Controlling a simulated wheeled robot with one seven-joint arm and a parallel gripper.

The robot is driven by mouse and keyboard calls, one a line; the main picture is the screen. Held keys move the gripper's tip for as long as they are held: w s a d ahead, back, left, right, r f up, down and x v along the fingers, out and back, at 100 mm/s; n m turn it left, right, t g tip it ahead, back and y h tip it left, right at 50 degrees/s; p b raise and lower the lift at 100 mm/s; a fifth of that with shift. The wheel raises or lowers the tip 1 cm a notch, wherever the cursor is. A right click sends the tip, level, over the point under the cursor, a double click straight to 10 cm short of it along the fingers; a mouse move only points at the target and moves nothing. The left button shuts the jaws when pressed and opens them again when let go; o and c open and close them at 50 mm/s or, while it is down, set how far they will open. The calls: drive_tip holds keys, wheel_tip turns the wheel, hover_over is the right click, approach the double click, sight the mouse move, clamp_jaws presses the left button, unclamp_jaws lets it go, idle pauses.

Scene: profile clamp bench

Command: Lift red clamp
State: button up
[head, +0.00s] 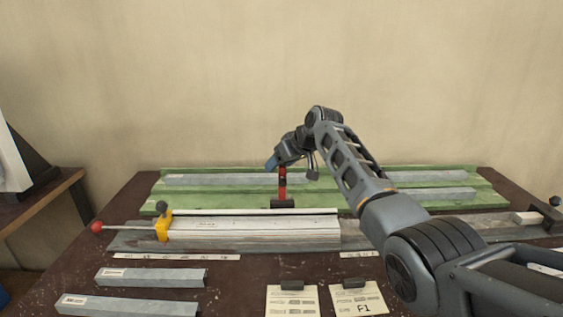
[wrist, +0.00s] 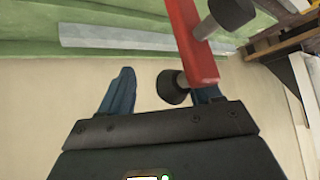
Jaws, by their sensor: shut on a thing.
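The red clamp (head: 282,180) is upright in the head view, a red bar with a dark block at its lower end, in front of the green board. I cannot tell whether that block touches anything beneath. My gripper (head: 272,162), with blue fingers, is at the top of the clamp and shut on it. In the wrist view, the red clamp (wrist: 192,42) with its dark round pads crosses beside the right finger of my gripper (wrist: 163,88). The exact contact is partly hidden there.
A green board (head: 235,188) carries grey profiles at the back. In front lie a pale profile (head: 255,227) and a yellow clamp (head: 163,227) with a red ball handle. Loose grey bars (head: 150,277) and two paper cards (head: 292,301) lie on the brown table's front.

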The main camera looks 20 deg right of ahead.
drive_tip(key=v, duration=0.8)
drive_tip(key=shift+w, duration=0.1)
drive_tip(key=shift+c, duration=0.5)
